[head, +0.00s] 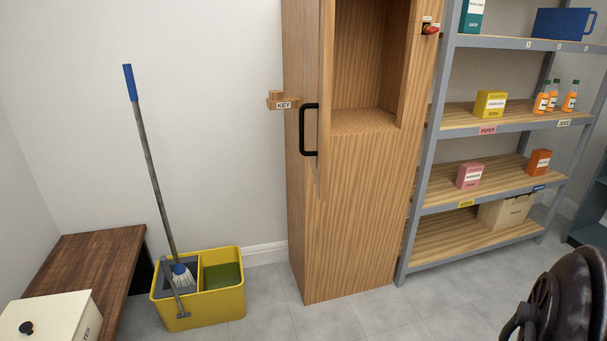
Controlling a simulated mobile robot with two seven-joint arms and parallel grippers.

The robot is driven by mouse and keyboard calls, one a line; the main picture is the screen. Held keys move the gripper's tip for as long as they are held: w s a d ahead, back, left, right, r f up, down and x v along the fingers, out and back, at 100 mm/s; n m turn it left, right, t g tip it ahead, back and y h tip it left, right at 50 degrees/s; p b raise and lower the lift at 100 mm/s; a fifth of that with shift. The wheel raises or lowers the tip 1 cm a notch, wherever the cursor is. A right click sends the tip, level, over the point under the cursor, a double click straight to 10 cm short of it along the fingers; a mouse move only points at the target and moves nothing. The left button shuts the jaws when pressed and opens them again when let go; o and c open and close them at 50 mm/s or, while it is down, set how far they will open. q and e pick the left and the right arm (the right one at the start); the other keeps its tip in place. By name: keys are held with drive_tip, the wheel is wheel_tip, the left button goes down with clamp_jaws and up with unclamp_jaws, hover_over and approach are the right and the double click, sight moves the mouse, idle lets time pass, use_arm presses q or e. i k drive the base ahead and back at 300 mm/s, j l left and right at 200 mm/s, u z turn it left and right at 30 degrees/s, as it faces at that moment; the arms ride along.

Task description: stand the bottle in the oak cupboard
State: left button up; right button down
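The oak cupboard (360,220) stands upright against the wall in the middle of the head view. Its door (325,100), with a black handle (302,130), is swung open at the left of the opening. The visible part of the inside is bare, with a wooden floor (363,122); the top of the opening is cut off by the picture. Orange bottles (552,96) with white labels and dark caps stand on the grey rack's middle shelf at the right. I cannot tell which bottle is meant. Neither of my grippers shows.
The grey rack (432,140) holds boxes and a blue container (562,23). A yellow mop bucket (217,302) with a mop (150,165) stands left of the cupboard. A brown bench (100,250) and cream box (50,316) are at left. A dark wheeled object (570,300) blocks the lower right.

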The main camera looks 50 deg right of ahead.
sight(335, 123)
drive_tip(key=l+u, duration=0.1)
drive_tip(key=l, duration=0.45)
drive_tip(key=l+u, duration=0.1)
drive_tip(key=l, duration=0.45)
drive_tip(key=k+l, duration=0.1)
drive_tip(key=l, duration=0.45)
drive_tip(key=l+u, duration=0.15)
drive_tip(key=l, duration=0.4)
drive_tip(key=k+l+u, duration=0.1)
drive_tip(key=l, duration=0.45)
drive_tip(key=k+l+u, duration=0.1)
drive_tip(key=l, duration=0.4)
